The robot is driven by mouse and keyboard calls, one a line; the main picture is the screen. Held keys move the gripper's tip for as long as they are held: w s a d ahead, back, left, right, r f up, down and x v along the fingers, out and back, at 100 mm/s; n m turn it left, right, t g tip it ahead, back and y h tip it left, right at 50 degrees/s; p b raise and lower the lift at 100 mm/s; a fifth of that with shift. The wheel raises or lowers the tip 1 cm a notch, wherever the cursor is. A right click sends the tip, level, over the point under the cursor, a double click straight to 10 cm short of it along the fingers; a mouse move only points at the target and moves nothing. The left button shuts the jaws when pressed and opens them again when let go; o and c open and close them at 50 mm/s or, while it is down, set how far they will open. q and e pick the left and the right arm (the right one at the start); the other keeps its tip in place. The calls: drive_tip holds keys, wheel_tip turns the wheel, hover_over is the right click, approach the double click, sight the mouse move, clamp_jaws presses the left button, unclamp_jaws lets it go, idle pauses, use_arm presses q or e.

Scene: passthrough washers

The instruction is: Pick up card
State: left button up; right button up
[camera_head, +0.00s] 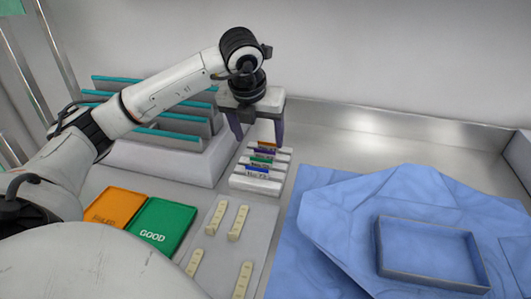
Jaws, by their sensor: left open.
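Several small white cards with coloured bands, orange, purple, green and blue, stand in a row in a card holder (256,184) near the middle of the view. The front card (257,170) has a blue band. My left gripper (256,140) is open and points down over the back end of this row, its two dark fingers on either side of the rear cards. I cannot tell whether the fingers touch a card. The orange-banded card (268,144) shows between the fingers. My right gripper is not in view.
A grey rack with teal-edged panels (165,137) stands close left of the gripper. A green GOOD tray (162,226) and an orange tray (118,207) lie at front left. Several cream strips (238,222) lie on a grey mat. A shallow tray (430,250) rests on blue cloth (330,215) at right.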

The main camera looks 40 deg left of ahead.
sight(265, 151)
use_arm(q)
drive_tip(key=x, duration=0.4)
drive_tip(key=p+x, duration=0.1)
drive_tip(key=x, duration=0.1)
drive_tip(key=shift+w+f, duration=0.15)
drive_tip(key=shift+w, duration=0.3)
drive_tip(key=shift+d, duration=0.1)
drive_tip(key=shift+c, duration=0.2)
drive_tip(key=c, duration=1.1)
